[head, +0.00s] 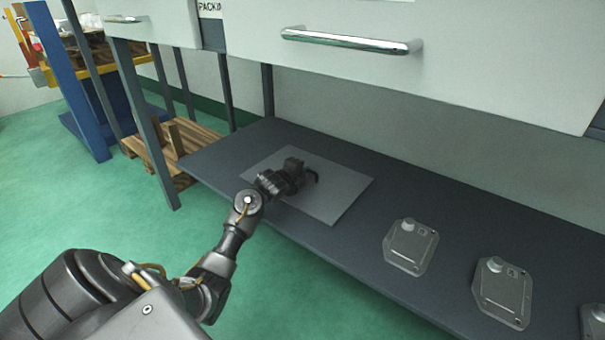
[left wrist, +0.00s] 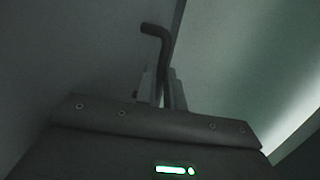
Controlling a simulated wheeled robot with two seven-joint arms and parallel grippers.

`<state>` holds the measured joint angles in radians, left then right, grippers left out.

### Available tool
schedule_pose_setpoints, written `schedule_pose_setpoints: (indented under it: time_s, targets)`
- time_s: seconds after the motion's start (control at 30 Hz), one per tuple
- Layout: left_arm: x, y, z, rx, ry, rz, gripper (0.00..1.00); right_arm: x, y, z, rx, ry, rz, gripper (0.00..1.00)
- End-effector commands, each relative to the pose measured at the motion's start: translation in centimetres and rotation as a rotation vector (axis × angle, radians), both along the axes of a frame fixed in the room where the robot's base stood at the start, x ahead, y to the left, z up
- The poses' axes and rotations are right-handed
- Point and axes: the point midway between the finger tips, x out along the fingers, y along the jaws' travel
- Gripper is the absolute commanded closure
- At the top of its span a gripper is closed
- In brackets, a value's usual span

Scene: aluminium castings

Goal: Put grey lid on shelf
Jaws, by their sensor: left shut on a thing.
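The grey lid (head: 345,186) is a flat, roughly rectangular plate, level over the left part of the dark lower shelf (head: 400,262). In the head view I cannot tell whether it rests on the shelf or hangs just above it. My left gripper (head: 302,176) is over the lid's middle and hides part of it. In the left wrist view my left gripper (left wrist: 164,92) is shut on a dark bent handle (left wrist: 155,32), which seems to belong to the lid. My right gripper is not in view.
Grey castings (head: 410,245) (head: 502,290) lie on the shelf to the right, with another cut off at the frame's edge. White drawers (head: 400,80) with metal handles overhang the shelf. A table leg (head: 150,130) and wooden pallets (head: 175,150) stand at left.

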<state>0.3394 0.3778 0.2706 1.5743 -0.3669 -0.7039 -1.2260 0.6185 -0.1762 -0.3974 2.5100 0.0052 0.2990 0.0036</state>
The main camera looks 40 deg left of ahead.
Motion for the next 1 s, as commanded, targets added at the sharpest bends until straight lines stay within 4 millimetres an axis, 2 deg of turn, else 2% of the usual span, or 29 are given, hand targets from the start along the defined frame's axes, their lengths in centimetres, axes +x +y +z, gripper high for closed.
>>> schedule_pose_setpoints:
  time_s: [0.03, 0.07, 0.2, 0.57, 0.67, 1.0]
  targets:
    - [0.0, 0.0, -0.2, 0.0, 0.0, 0.0, 1.0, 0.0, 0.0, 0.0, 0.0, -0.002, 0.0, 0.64]
    - [0.0, 0.0, -0.2, 0.0, 0.001, 0.0, 0.87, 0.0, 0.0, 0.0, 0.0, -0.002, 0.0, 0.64]
    - [0.0, 0.0, -0.2, 0.0, 0.001, 0.0, 0.69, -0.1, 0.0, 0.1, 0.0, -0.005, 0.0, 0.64]
    - [-0.2, 0.0, 0.3, 0.0, 0.0, 0.0, 0.68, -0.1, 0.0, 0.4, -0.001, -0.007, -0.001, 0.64]
    - [-1.4, -0.2, 0.9, 0.002, 0.002, 0.0, 0.68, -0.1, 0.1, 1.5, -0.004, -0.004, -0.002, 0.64]
    - [-7.9, -1.4, 3.4, 0.001, 0.002, 0.0, 0.68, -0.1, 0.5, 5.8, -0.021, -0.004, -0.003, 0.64]
